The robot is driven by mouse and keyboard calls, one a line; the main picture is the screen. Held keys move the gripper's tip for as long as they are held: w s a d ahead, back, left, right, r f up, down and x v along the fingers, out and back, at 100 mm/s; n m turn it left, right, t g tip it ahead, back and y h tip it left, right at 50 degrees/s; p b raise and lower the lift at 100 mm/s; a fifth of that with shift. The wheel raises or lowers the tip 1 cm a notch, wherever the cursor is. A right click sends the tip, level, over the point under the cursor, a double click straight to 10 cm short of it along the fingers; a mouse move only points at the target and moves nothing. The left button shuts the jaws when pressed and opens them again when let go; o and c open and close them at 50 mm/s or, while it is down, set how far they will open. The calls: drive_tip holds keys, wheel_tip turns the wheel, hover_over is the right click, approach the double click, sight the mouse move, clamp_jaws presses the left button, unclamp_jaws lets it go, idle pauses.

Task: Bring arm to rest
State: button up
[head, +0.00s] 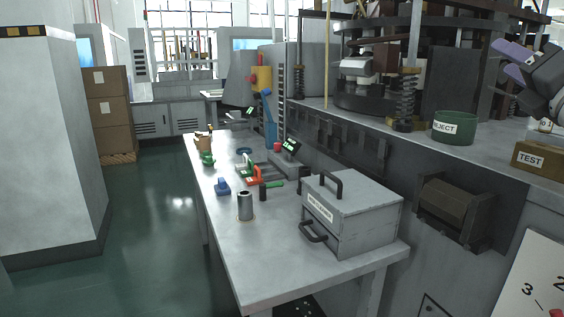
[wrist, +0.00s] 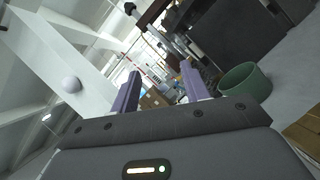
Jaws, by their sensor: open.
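My gripper (head: 524,56) is at the upper right in the head view, raised above the machine ledge near the reject bin. Its two purple fingers point to the left and are apart. In the wrist view my gripper (wrist: 158,85) shows both purple fingers spread with nothing between them. Most of my arm is out of the head view.
The green REJECT bin (head: 455,127) and brown TEST box (head: 541,160) stand on the ledge below my gripper. The bin also shows in the wrist view (wrist: 244,86). The bench (head: 262,285) holds a grey drawer box (head: 352,212), a metal cylinder (head: 245,206) and several small tools. Green floor at left is clear.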

drive_tip(key=s+a+f+m+g+h, duration=0.1)
drive_tip(key=a+f+m+g+h, duration=0.25)
drive_tip(key=f+m, duration=0.8)
drive_tip(key=a+f+m+g+h, duration=0.3)
drive_tip(key=a+f+m+g, duration=0.2)
drive_tip(key=f+m, duration=0.7)
drive_tip(key=s+a+f+m+g+y, duration=0.2)
drive_tip(key=s+a+f+g, duration=0.2)
drive_tip(key=s+a+f, duration=0.3)
drive_tip(key=s+a+f+m+g+y, duration=0.3)
drive_tip(key=s+a+f, duration=0.3)
drive_tip(key=f, duration=0.6)
drive_tip(key=shift+s+a+m+g, duration=0.35)
drive_tip(key=shift+a+g, duration=0.2)
drive_tip(key=shift+a, duration=0.65)
drive_tip(key=shift+d, duration=0.15)
